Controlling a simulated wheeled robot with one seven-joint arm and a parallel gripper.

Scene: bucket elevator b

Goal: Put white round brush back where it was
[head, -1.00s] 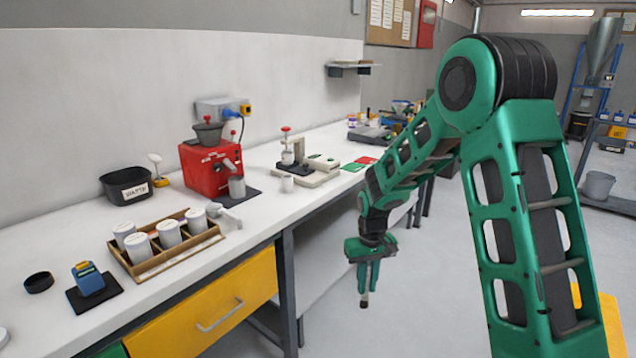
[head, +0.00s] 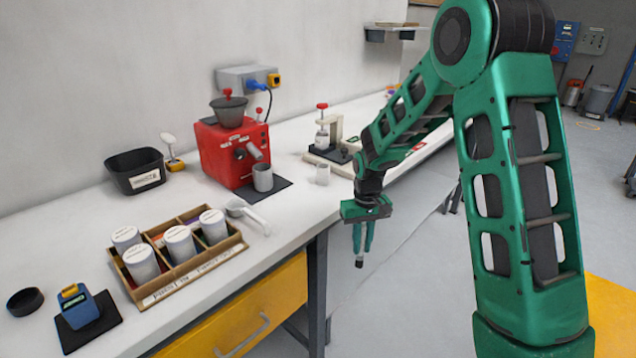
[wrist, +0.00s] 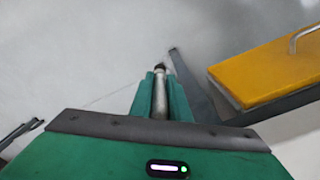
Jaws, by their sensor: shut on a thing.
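My gripper (head: 363,240) points down in front of the bench edge, above the floor. It is shut on a slim, pale grey-white round brush (wrist: 160,98) with a dark end.
On the bench stand a wooden rack (head: 192,284) with white canisters, a red grinder (head: 222,150), a black bin (head: 133,176), a white round-headed tool (head: 171,146), a scoop (head: 247,214) and a blue device (head: 78,306). A yellow drawer (head: 242,318) is below. The bench front is clear.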

